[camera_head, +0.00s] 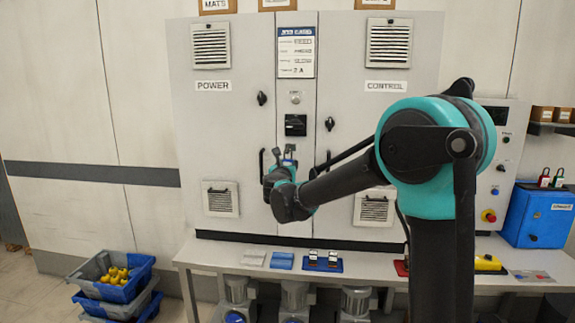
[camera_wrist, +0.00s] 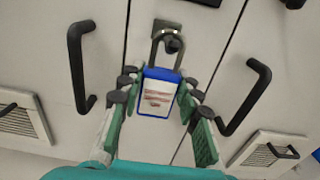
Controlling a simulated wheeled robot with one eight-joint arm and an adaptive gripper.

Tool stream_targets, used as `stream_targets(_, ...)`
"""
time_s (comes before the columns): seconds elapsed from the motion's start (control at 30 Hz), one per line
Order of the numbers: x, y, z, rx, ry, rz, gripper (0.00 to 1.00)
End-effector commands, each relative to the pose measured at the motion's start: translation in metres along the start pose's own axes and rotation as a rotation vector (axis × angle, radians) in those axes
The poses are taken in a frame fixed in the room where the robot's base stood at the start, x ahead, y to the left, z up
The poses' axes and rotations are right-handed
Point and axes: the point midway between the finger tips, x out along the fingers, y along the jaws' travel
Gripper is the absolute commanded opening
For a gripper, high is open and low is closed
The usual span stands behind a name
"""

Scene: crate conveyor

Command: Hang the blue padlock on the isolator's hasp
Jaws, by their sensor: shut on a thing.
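The blue padlock (camera_wrist: 157,92) has a white label with red print and a grey shackle pointing up. My gripper (camera_wrist: 158,88) is shut on its body, with fingers at both sides. The grey hasp plate (camera_wrist: 166,25) is on the cabinet front just above. The shackle overlaps the plate and a dark round part in the wrist view; I cannot tell whether it passes through the hasp or is in front. In the head view, my gripper (camera_head: 284,163) is below the black isolator (camera_head: 295,125), with a little blue of the padlock showing.
Black door handles (camera_wrist: 82,65) and (camera_wrist: 246,97) flank my gripper closely. Below the cabinet is a grey bench (camera_head: 225,258) with cards and small padlocks on it. A blue box (camera_head: 537,216) stands at the right; stacked crates (camera_head: 140,272) are on the floor at left.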

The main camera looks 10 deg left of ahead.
Motion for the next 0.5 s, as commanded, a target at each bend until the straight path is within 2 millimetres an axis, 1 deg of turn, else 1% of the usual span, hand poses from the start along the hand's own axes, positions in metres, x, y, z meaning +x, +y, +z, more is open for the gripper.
stream_targets(0.47,-0.0002,0.0,0.0,0.0,0.0,0.0,0.02)
stream_targets(0.5,-0.0002,0.0,0.0,0.0,0.0,0.0,0.35)
